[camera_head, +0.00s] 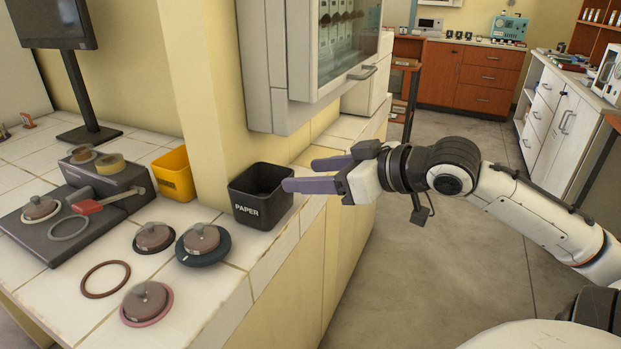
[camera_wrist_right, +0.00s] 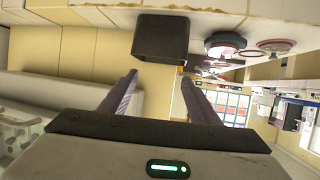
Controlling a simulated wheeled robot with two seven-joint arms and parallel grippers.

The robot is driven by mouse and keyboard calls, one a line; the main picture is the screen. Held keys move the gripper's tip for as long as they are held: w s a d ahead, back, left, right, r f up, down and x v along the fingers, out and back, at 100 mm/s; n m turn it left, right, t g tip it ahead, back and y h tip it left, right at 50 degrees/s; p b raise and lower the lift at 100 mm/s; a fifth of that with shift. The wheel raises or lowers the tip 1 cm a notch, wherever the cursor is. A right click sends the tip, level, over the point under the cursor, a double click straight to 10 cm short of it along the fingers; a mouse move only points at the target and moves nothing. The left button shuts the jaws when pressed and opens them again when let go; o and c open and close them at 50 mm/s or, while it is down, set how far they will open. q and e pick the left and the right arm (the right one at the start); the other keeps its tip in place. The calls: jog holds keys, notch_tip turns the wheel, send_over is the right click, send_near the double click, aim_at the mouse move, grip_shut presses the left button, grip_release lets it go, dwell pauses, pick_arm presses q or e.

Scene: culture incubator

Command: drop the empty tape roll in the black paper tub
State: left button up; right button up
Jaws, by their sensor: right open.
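The black tub (camera_head: 255,205) marked PAPER stands at the counter's right edge. It also shows in the right wrist view (camera_wrist_right: 160,38), just beyond my fingers. My right gripper (camera_head: 308,174) is open, with its purple fingers pointing left beside the tub. Nothing shows between the fingers in the wrist view (camera_wrist_right: 158,82). Two rolls lie on the dark raised block at the left: a brownish one (camera_head: 83,154) and a yellowish one (camera_head: 110,163). I cannot tell which, if either, is the empty tape roll. The inside of the tub is dark. My left gripper is not in view.
A yellow tub (camera_head: 174,175) stands behind the black one. A wall pillar (camera_head: 205,100) and a glass-fronted cabinet (camera_head: 335,50) rise behind. Open floor lies at right.

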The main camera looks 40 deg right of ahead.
jog(key=s+f+m+g+h, duration=0.1)
jog(key=s+f, duration=0.1)
jog(key=f, duration=1)
jog(key=s+f+m+g+h, duration=0.1)
jog(key=s+f, duration=0.2)
jog(key=f, duration=0.8)
jog(key=s+a+f+g, duration=0.1)
jog(key=s+a+f, duration=0.25)
jog(key=f, duration=0.25)
jog(key=s+a+f+g, duration=0.1)
jog(key=s+a+f, duration=0.1)
jog(key=a+f, duration=0.25)
pick_arm(q)
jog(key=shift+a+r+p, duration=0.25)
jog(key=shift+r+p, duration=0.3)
jog(key=shift+p, duration=0.5)
pick_arm(e)
jog(key=s+a+f+n+y, duration=0.1)
jog(key=s+a+f, duration=0.1)
jog(key=a, duration=0.4)
jog(key=s+a+f+n+y, duration=0.1)
jog(key=s+a+f, duration=0.2)
jog(key=a, duration=0.4)
jog(key=shift+s+a+f+g, duration=0.3)
jog(key=shift+s+g, duration=0.1)
jog(key=shift+s, duration=0.25)
